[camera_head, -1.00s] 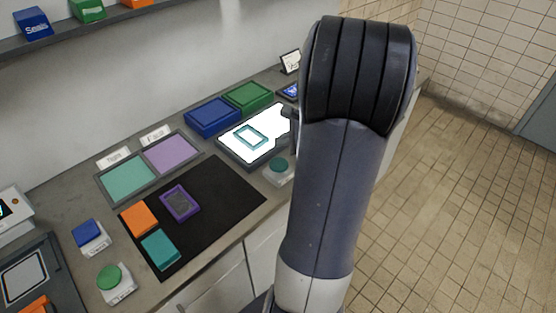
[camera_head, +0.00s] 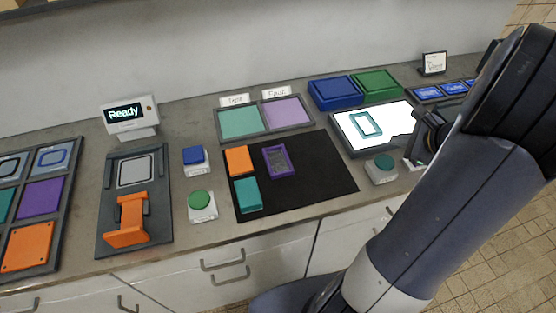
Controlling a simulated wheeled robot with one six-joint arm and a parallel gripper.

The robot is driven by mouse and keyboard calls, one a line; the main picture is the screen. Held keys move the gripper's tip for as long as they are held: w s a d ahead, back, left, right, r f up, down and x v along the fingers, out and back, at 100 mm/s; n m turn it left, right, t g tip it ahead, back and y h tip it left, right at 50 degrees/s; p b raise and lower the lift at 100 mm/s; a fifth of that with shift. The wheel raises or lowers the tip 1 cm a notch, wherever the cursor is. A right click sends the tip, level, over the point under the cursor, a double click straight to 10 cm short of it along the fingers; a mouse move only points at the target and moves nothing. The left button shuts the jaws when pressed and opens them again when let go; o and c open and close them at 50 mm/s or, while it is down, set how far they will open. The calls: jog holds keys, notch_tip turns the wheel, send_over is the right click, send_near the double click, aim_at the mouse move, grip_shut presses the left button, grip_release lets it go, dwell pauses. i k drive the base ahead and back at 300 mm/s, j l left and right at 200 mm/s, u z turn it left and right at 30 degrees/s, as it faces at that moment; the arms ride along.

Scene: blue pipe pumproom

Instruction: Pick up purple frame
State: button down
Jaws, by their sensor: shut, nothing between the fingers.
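The purple frame (camera_head: 278,160) lies flat on the black mat (camera_head: 318,170), with a dark grey inside. An orange block (camera_head: 240,160) and a teal block (camera_head: 246,194) lie to its left on the same mat. My gripper (camera_head: 418,143) is at the right, by the right edge of the lit white panel (camera_head: 350,132), well apart from the purple frame. It is dark, small and partly hidden by my arm; it appears shut and empty.
A teal frame (camera_head: 367,124) lies on the lit panel. Teal and lilac trays (camera_head: 240,137) lie behind the mat. Blue (camera_head: 194,156) and green (camera_head: 200,200) buttons and an orange-handled device (camera_head: 130,222) stand left.

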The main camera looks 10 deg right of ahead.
aim_at(279, 163)
jog(key=j+z, duration=0.35)
jog(key=j, duration=0.15)
jog(key=k+j+z, duration=0.15)
jog(key=j+z, duration=0.15)
jog(key=j, duration=0.2)
jog(key=k+j+z, duration=0.1)
jog(key=j+z, duration=0.25)
jog(key=j, duration=0.15)
